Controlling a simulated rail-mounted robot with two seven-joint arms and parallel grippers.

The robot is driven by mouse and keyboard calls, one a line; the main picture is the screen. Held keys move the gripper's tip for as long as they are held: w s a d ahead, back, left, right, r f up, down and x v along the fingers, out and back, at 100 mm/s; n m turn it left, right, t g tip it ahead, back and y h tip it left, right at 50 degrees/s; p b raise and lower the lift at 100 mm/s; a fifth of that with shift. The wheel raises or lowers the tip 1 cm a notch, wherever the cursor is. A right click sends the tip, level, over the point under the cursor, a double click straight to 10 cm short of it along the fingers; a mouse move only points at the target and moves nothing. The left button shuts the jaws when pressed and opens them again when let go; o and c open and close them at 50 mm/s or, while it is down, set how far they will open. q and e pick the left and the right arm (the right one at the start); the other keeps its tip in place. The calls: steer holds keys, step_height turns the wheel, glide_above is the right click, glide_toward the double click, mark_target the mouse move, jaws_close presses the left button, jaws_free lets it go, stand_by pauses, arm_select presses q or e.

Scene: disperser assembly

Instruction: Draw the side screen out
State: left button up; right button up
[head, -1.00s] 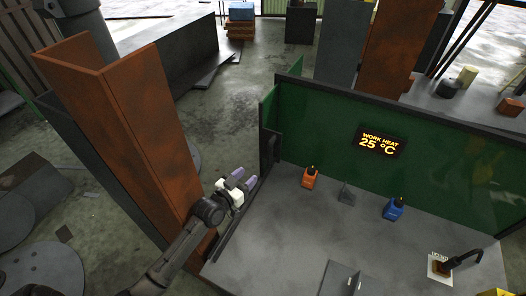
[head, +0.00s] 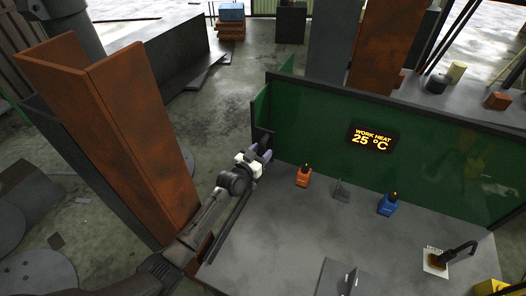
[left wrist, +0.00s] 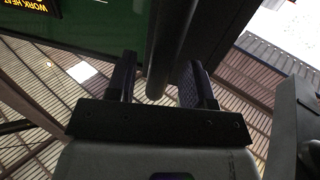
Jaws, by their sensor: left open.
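The side screen (head: 260,106) is the narrow green panel at the left end of the bench, meeting the long green back screen (head: 320,120). A dark upright piece stands at its front edge. My left gripper (head: 263,152) is at that front edge, with its fingers open. In the left wrist view a dark round bar (left wrist: 168,55) runs down between the two open fingers (left wrist: 160,85). I see no finger clearly pressing on it. The gripper partly hides the lower part of the side screen in the head view. My right gripper is not in view.
The grey bench top (head: 290,225) holds an orange bottle (head: 303,176), a blue bottle (head: 388,204), a small grey bracket (head: 341,190) and a black-armed device (head: 452,256). A tall rusty beam (head: 135,140) stands left of my arm. Open floor lies behind the side screen.

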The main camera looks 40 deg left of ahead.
arm_select(q)
steer(key=shift+w, duration=0.5)
jaws_close()
stand_by(0.3)
